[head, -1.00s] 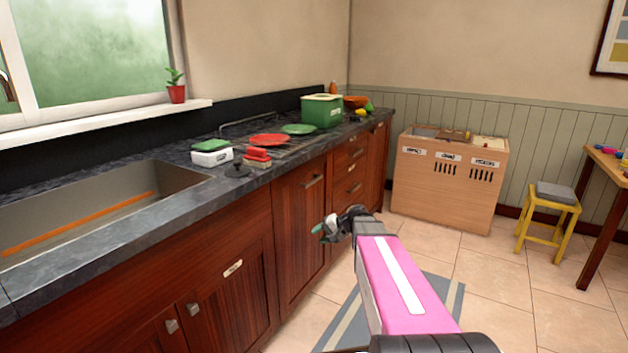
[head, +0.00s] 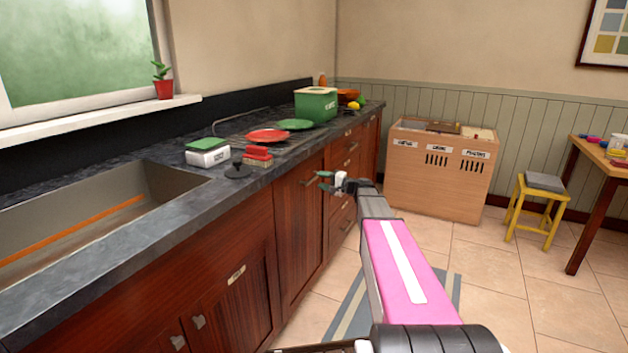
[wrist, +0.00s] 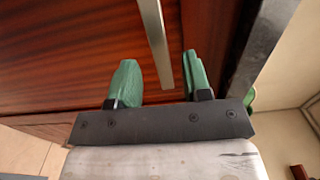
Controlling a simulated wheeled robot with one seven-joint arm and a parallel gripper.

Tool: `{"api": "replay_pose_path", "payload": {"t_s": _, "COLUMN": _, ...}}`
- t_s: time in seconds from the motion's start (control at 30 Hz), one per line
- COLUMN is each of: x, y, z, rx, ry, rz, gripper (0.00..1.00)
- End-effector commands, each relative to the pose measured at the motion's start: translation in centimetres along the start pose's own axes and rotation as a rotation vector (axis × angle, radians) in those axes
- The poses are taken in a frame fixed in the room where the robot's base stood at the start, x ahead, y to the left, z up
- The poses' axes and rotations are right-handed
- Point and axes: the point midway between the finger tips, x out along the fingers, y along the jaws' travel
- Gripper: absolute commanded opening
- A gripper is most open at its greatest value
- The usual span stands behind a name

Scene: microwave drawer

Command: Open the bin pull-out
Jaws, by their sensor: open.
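The tall dark red wood front (head: 299,232) below the counter appears to be the bin pull-out; it looks closed. Its silver bar handle (head: 310,179) is near the top. My gripper (head: 323,181) is right beside this handle, with its green fingers open. The fingers hold nothing.
The dark countertop (head: 190,190) overhangs the fronts and lies close to the gripper. A stack of drawers (head: 343,190) is beyond. A wooden sorting bin (head: 437,185) stands against the far wall, a yellow stool (head: 536,213) to its right. Tiled floor (head: 500,270) is open.

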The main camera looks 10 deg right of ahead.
Motion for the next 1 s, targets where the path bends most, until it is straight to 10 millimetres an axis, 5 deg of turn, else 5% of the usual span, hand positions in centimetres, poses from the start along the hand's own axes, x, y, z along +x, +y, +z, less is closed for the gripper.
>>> {"api": "replay_pose_path", "payload": {"t_s": 0.3, "x": 4.0, "y": 0.0, "z": -0.1, "rx": 0.000, "ry": 0.000, "rz": 0.001, "gripper": 0.45}}
{"api": "replay_pose_path", "payload": {"t_s": 0.67, "x": 4.5, "y": 0.0, "z": 0.0, "rx": 0.000, "ry": 0.000, "rz": 0.001, "gripper": 0.45}}
{"api": "replay_pose_path", "payload": {"t_s": 0.7, "x": 4.5, "y": 0.0, "z": 0.0, "rx": 0.000, "ry": 0.000, "rz": 0.001, "gripper": 0.41}}
{"api": "replay_pose_path", "payload": {"t_s": 0.83, "x": 4.5, "y": 0.0, "z": 0.0, "rx": 0.000, "ry": 0.000, "rz": 0.001, "gripper": 0.00}}
{"api": "replay_pose_path", "payload": {"t_s": 1.0, "x": 4.4, "y": 0.0, "z": 0.0, "rx": 0.000, "ry": 0.000, "rz": 0.001, "gripper": 0.00}}
